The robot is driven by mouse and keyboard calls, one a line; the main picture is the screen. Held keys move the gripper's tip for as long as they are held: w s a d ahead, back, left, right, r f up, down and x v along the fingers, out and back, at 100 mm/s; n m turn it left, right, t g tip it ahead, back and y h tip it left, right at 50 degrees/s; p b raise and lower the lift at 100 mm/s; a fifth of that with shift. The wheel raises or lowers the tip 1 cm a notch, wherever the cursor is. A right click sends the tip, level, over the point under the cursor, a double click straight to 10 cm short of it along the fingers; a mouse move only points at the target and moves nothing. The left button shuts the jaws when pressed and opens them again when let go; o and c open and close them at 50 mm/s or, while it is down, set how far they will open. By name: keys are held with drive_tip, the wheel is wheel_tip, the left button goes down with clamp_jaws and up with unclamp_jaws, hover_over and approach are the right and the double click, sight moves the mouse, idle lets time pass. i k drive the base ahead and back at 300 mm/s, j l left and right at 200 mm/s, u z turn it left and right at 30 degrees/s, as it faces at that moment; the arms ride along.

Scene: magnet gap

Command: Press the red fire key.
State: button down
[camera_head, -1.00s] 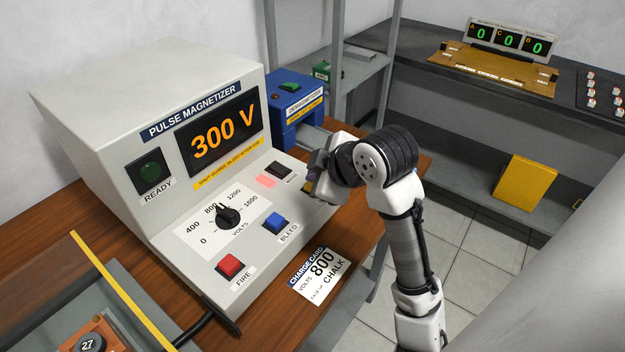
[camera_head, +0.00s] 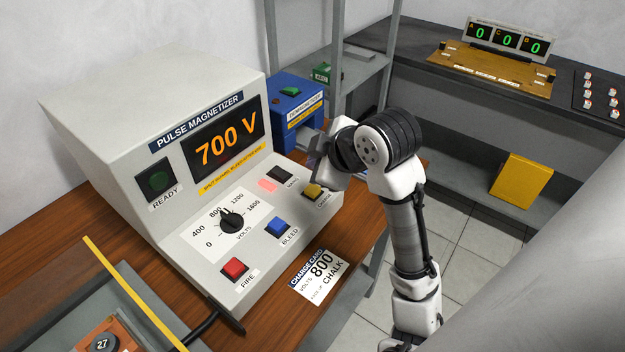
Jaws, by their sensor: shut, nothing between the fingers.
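The red fire key (camera_head: 234,268) sits on the sloped front panel of the pulse magnetizer (camera_head: 185,285), above the FIRE label. It stands raised and uncovered. The display (camera_head: 226,143) reads 700 V. The green READY lamp (camera_head: 158,181) looks dark. The dial (camera_head: 231,219) points close to 800. My gripper (camera_head: 318,170) is at the panel's far right end, above and behind the yellow charge key (camera_head: 313,191), well away from the red key. Its fingers are small and partly hidden by the wrist.
A blue bleed key (camera_head: 277,228) lies between the charge and fire keys. A charge card (camera_head: 320,277) on the table reads 800 volts, chalk. A blue demagnetizer (camera_head: 296,106) stands behind my gripper.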

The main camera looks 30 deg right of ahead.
sight(233, 267)
drive_tip(key=k, duration=1)
